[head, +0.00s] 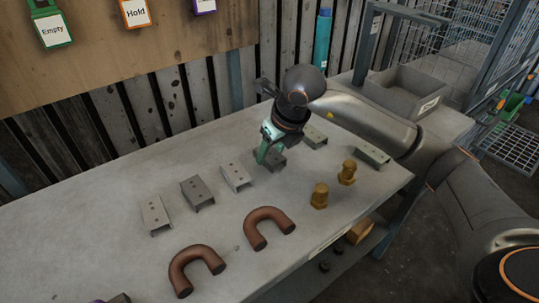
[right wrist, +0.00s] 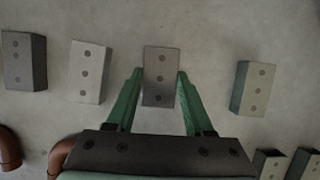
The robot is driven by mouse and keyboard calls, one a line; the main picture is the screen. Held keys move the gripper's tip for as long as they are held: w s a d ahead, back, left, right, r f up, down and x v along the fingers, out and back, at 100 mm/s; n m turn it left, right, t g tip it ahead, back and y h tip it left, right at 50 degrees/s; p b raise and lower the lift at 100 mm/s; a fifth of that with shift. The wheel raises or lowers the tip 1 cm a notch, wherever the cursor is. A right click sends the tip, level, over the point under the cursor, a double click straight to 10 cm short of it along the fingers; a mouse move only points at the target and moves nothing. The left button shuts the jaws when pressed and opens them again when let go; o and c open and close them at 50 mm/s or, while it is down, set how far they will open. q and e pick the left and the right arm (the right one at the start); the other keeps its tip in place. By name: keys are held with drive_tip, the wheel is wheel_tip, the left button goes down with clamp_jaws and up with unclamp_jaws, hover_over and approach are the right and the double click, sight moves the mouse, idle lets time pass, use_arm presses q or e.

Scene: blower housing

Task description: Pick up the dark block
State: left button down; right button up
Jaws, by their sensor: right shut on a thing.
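A dark grey block (right wrist: 160,75) with a row of holes on its top is between the green fingers of my right gripper (right wrist: 160,73) in the right wrist view. In the head view, the right gripper (head: 265,152) points down at the same block (head: 279,160), which is partly hidden by the fingers. The gripper is shut on it; the block appears at table level, and I cannot tell whether it is lifted. Another dark block (head: 197,192) lies further left in the row. My left gripper is not in view.
Pale blocks (head: 236,177) and (head: 155,215) lie in the row on the table (head: 110,190). Greenish blocks (head: 314,137) and (head: 372,155) lie to the right. Two brass bolts (head: 320,195) and two brown U-shaped pipes (head: 268,226) are near the front. A grey bin (head: 405,92) stands behind.

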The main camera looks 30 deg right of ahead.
clamp_jaws()
drive_tip(key=shift+r, duration=0.1)
